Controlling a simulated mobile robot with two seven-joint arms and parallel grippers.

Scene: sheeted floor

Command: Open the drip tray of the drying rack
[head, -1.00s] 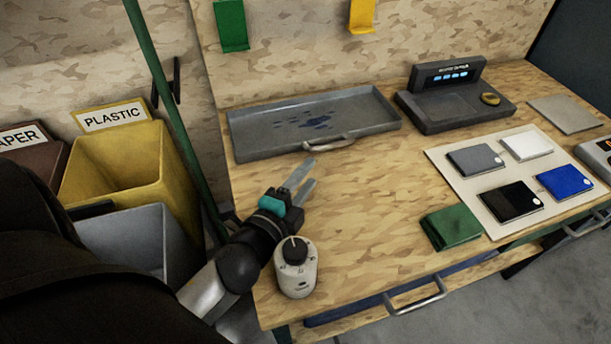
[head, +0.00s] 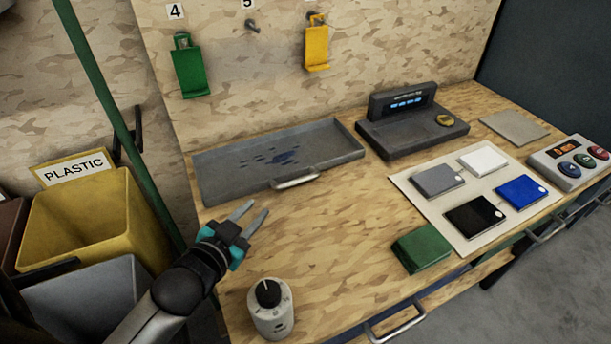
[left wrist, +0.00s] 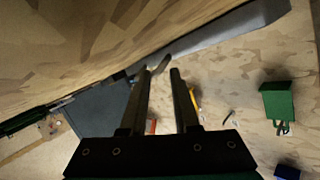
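The drip tray (head: 220,187) is a shallow dark grey tray with blue stains, lying at the back left of the bench against the wooden wall. Its curved metal handle (head: 295,179) is on the front edge. My left gripper (head: 258,209) is open and empty, left of and nearer than the handle, apart from it. In the left wrist view, the two parallel fingers (left wrist: 159,72) are spread, with a grey tray edge (left wrist: 225,32) beyond them. What looks like the handle (left wrist: 160,66) shows near the fingertips. My right gripper is not in view.
A white dial device (head: 271,312) stands close to my left forearm. A green block (head: 421,249) and a mat with several coloured squares lie to the right. A dark scale (head: 412,130) stands beside the tray. Green and yellow holders hang on wall pegs. Bins stand left of the bench.

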